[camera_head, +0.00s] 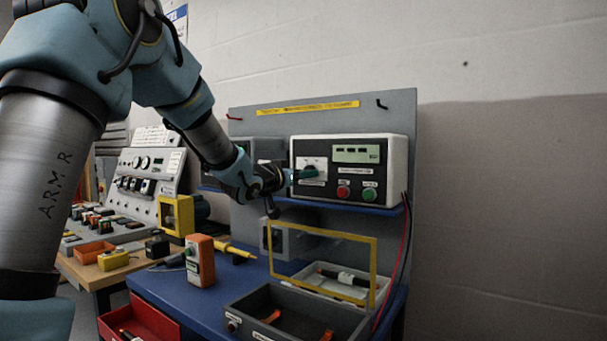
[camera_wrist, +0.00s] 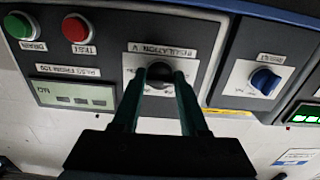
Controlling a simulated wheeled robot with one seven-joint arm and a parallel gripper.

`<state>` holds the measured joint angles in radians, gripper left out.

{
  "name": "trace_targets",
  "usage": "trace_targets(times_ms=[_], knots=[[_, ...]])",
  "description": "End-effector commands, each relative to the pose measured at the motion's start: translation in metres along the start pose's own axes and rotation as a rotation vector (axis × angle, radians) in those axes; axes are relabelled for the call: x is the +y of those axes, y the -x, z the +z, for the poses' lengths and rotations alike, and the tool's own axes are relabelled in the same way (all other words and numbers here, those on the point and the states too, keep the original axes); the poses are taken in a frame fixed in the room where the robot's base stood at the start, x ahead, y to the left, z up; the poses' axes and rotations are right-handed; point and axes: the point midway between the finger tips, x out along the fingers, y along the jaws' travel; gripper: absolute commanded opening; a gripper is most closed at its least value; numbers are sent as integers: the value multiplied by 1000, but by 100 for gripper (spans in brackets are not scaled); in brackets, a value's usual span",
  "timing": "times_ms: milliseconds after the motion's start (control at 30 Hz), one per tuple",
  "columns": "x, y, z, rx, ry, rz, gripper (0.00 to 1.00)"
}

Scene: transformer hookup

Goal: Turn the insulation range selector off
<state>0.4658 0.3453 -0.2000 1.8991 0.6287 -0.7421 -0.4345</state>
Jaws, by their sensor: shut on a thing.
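The insulation tester (camera_head: 395,151) is a white-edged, dark-faced box on the blue shelf of the grey panel. Its insulation range selector is a dark round knob (camera_wrist: 160,70) on a pale plate (camera_head: 311,162), labelled "INSULATION V" in the wrist view. My gripper (camera_head: 303,174) reaches in from the left. In the wrist view its two green fingers (camera_wrist: 160,80) are shut on the knob, one on each side. The fingers partly cover the knob and plate, so the pointer's setting cannot be read.
Beside the selector are a display (camera_head: 356,154), a red button (camera_head: 343,192) and a green button (camera_head: 369,195). A neighbouring unit has a blue knob (camera_wrist: 265,81). Below stand a yellow-framed clear guard (camera_head: 374,270), a grey tray (camera_head: 262,296) and an orange handheld device (camera_head: 200,260).

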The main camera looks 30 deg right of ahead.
Motion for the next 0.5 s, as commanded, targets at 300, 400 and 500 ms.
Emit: trace_targets(times_ms=[300, 400, 500], knots=[[0, 0, 1, -2, 1, -1, 51], [0, 0, 1, -2, 0, 0, 62], [0, 0, 1, -1, 0, 0, 73]])
